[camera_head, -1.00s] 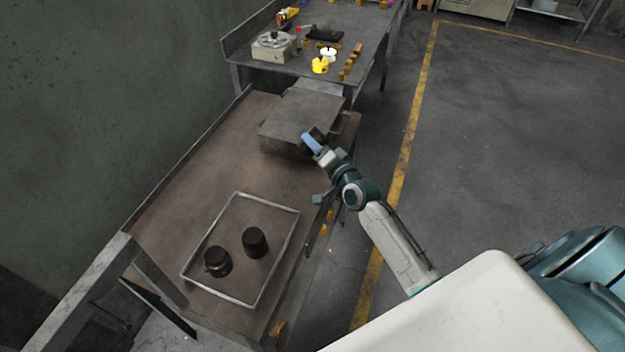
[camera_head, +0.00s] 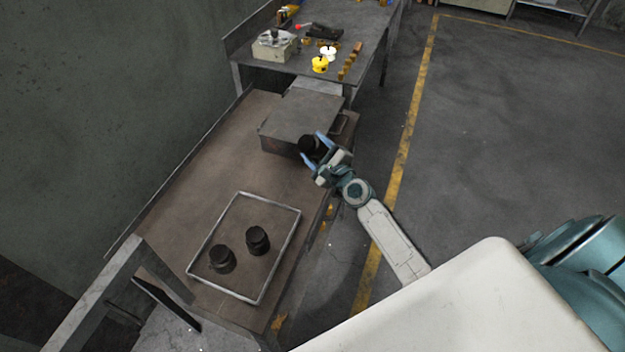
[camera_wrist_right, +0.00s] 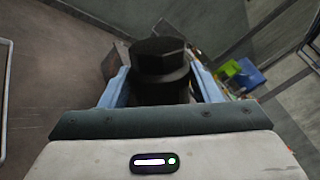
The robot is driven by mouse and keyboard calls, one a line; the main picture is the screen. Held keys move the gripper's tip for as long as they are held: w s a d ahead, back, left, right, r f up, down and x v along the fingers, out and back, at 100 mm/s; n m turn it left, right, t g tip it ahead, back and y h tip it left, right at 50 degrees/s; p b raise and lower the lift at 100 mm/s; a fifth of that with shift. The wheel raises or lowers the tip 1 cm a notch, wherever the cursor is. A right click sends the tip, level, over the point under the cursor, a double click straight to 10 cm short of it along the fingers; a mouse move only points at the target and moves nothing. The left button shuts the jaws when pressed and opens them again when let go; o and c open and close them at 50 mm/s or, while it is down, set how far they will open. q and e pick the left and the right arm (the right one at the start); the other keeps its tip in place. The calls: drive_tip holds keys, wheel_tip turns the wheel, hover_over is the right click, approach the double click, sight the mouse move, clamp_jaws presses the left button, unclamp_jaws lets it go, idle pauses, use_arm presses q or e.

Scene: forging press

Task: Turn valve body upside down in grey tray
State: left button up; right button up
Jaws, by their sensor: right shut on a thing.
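A dark valve body (camera_head: 308,144) is held between the blue fingers of my right gripper (camera_head: 318,146), beside the front right of the grey metal box. In the right wrist view the valve body (camera_wrist_right: 160,62) fills the space between the two fingers (camera_wrist_right: 160,88), with a faceted end and a wider collar below it. Two more dark valve bodies, a left one (camera_head: 222,260) and a right one (camera_head: 257,240), stand in the grey tray (camera_head: 224,290), apart from each other. My right gripper is well beyond the tray. My left gripper is not in view.
The grey metal box (camera_head: 300,118) stands at the far end of the brown bench (camera_head: 190,185). The bench between box and tray is clear. A farther table (camera_head: 345,62) carries a yellow part (camera_head: 320,64), a white part (camera_head: 328,53) and other items. A wall is at left.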

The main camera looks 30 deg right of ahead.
drive_tip(key=shift+m, duration=0.4)
drive_tip(key=m+p, duration=0.1)
drive_tip(key=m, duration=0.4)
drive_tip(key=shift+r, duration=0.15)
drive_tip(key=m, duration=0.3)
drive_tip(key=shift+p, duration=0.35)
drive_tip(key=shift+m, duration=0.5)
